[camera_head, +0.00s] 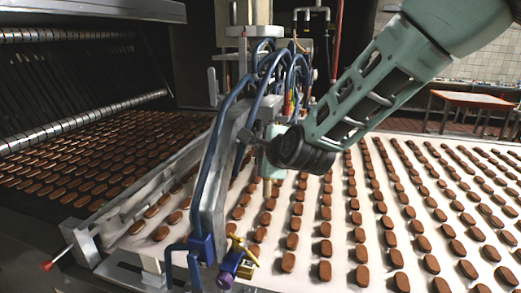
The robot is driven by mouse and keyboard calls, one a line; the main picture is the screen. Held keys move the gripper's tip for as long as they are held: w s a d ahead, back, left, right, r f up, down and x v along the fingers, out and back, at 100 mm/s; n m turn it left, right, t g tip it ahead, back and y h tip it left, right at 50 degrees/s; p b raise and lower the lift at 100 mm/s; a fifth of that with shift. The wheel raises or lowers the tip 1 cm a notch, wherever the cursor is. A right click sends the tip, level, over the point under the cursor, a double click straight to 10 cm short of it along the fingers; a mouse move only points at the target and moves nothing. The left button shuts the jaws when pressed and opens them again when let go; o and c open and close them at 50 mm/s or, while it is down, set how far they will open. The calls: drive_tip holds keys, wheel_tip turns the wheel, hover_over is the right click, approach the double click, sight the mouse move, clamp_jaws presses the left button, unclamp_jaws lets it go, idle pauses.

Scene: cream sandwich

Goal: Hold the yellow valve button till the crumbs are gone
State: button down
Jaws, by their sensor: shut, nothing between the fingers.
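A small yellow part (241,247), which looks like the yellow valve button, sits on a blue and purple fitting (229,265) at the lower front end of the hose frame. My arm comes in from the upper right. My gripper (267,188) points down behind the hose frame, above the belt and up from the yellow part. It is apart from that part and looks shut and empty. Its tips are small and partly hard to make out. I cannot make out crumbs at this size.
A pale belt (308,225) carries rows of brown biscuits. A darker conveyor with more biscuits (90,150) lies left. Blue hoses (208,165) and a metal frame stand close by my gripper. A red-tipped lever (47,265) juts out at lower left. An orange table (470,99) stands far right.

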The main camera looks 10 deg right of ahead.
drive_tip(key=shift+w+d, duration=0.1)
drive_tip(key=shift+w, duration=0.2)
drive_tip(key=shift+w+d+b, duration=0.25)
drive_tip(key=shift+w+b, duration=0.1)
drive_tip(key=shift+w, duration=0.1)
idle(2.1)
drive_tip(key=shift+s, duration=0.15)
drive_tip(key=shift+s+a, duration=0.35)
drive_tip(key=shift+s, duration=0.35)
drive_tip(key=shift+s+a+b, duration=0.1)
drive_tip(key=shift+b, duration=0.2)
drive_tip(key=shift+s+a+b, duration=0.1)
drive_tip(key=shift+s+a, duration=0.2)
drive_tip(key=shift+s, duration=0.45)
drive_tip(key=shift+s+a+b, duration=0.1)
drive_tip(key=shift+s+a, duration=0.2)
drive_tip(key=shift+s, duration=0.45)
drive_tip(key=shift+s+a+b, duration=0.1)
drive_tip(key=shift+s+a, duration=0.2)
drive_tip(key=shift+s, duration=0.45)
